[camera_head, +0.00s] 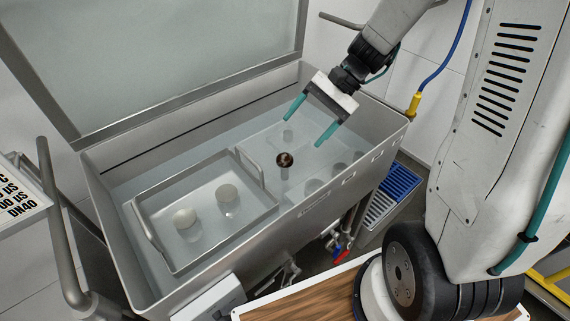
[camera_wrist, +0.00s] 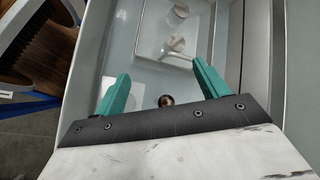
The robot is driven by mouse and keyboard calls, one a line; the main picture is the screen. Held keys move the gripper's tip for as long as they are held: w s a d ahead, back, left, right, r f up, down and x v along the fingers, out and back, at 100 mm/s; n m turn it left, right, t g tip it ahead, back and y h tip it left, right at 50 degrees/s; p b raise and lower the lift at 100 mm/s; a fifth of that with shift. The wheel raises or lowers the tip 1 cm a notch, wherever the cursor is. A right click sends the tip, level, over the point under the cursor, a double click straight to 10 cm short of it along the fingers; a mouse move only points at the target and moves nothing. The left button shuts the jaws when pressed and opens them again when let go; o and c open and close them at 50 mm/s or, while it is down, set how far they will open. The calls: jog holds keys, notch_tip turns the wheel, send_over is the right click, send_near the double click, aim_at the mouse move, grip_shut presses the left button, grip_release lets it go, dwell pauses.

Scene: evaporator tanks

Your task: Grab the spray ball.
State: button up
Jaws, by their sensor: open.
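The spray ball (camera_head: 285,159) is a small dark, brownish sphere with a bright spot, on top of a pale stem inside the open metal tank (camera_head: 345,185). In the wrist view the spray ball (camera_wrist: 165,101) shows between the finger bases, close to the dark gripper edge, partly hidden by it. My gripper (camera_head: 302,132) has two teal fingers spread apart, with nothing between them. It is above the right part of the tank, up and slightly right of the ball in the head view. The fingers also show in the wrist view (camera_wrist: 160,68).
A metal tray (camera_head: 185,262) with raised handles and two pale cylinders sits in the tank's left part. Several short cylinders stand near the ball. The tank's raised lid (camera_head: 150,60) is at the back left.

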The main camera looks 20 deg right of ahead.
jog(key=w+d+f+m+t+y, duration=0.1)
jog(key=w+d+f+m, duration=0.15)
jog(key=f, duration=0.25)
jog(key=w+d+f+m+t+y, duration=0.1)
jog(key=w+f+m, duration=0.1)
jog(key=w+f, duration=0.15)
jog(key=m+t, duration=0.3)
jog(key=m, duration=0.2)
send_near(280, 162)
notch_tip(280, 162, down, 2)
jog(key=w+d, duration=0.2)
jog(key=d, duration=0.1)
jog(key=shift+y, duration=0.4)
jog(key=x, duration=0.6)
jog(key=shift+s+a+f, duration=0.1)
jog(key=shift+a+f, duration=0.1)
jog(key=shift+a, duration=0.15)
jog(key=shift+n, duration=0.25)
jog(key=x, duration=0.4)
jog(key=shift+s+a+r, duration=0.1)
jog(key=shift+s+a, duration=0.05)
jog(key=shift+a, duration=0.15)
jog(key=shift+a+f, duration=0.25)
jog(key=shift+a, duration=0.15)
jog(key=c, duration=1.2)
